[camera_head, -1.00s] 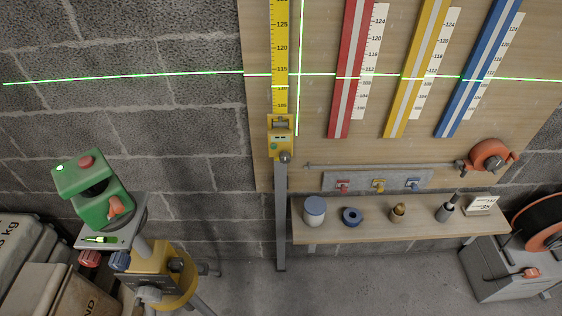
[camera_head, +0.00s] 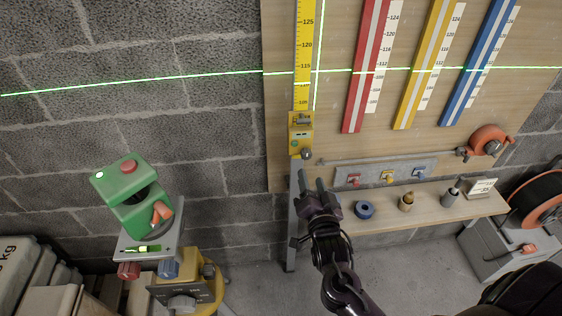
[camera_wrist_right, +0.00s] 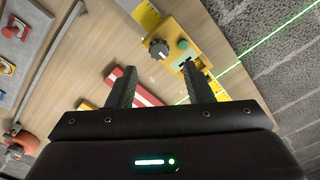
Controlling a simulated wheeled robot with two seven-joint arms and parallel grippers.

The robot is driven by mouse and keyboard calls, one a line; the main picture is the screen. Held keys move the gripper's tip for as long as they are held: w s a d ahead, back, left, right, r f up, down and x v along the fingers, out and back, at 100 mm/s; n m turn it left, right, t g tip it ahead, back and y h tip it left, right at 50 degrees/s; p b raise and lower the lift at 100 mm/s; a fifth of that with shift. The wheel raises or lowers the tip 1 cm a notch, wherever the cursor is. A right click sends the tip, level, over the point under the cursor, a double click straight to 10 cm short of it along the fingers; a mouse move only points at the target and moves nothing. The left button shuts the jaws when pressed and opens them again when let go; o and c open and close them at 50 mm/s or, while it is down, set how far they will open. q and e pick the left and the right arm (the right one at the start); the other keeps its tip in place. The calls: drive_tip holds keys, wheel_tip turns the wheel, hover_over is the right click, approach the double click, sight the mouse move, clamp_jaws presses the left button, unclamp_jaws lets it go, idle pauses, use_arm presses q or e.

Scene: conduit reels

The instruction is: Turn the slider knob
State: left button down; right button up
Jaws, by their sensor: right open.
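The yellow slider (camera_head: 300,135) sits on a vertical rail with a yellow scale above it. Its dark round knob (camera_head: 306,154) is at its lower end. In the right wrist view, the slider (camera_wrist_right: 196,30) shows a green button, and the knob (camera_wrist_right: 158,49) lies beyond the fingertips. My right gripper (camera_head: 311,182) is open and empty, with its fingers pointing up just below the knob, apart from it. In the right wrist view, the open fingers (camera_wrist_right: 160,82) have nothing between them. My left gripper is not in view.
Red, yellow and blue strips (camera_head: 367,70) hang on the board. A green laser level (camera_head: 138,200) stands on a tripod at left. A reel (camera_head: 540,200) is at far right.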

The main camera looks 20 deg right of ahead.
sight(307, 157)
drive_tip(key=p+x, duration=0.1)
drive_tip(key=x, duration=0.6)
drive_tip(key=shift+d+r, duration=0.1)
drive_tip(key=shift+w+d, duration=0.15)
drive_tip(key=shift+w, duration=0.15)
drive_tip(key=shift+c, duration=0.4)
drive_tip(key=c, duration=0.9)
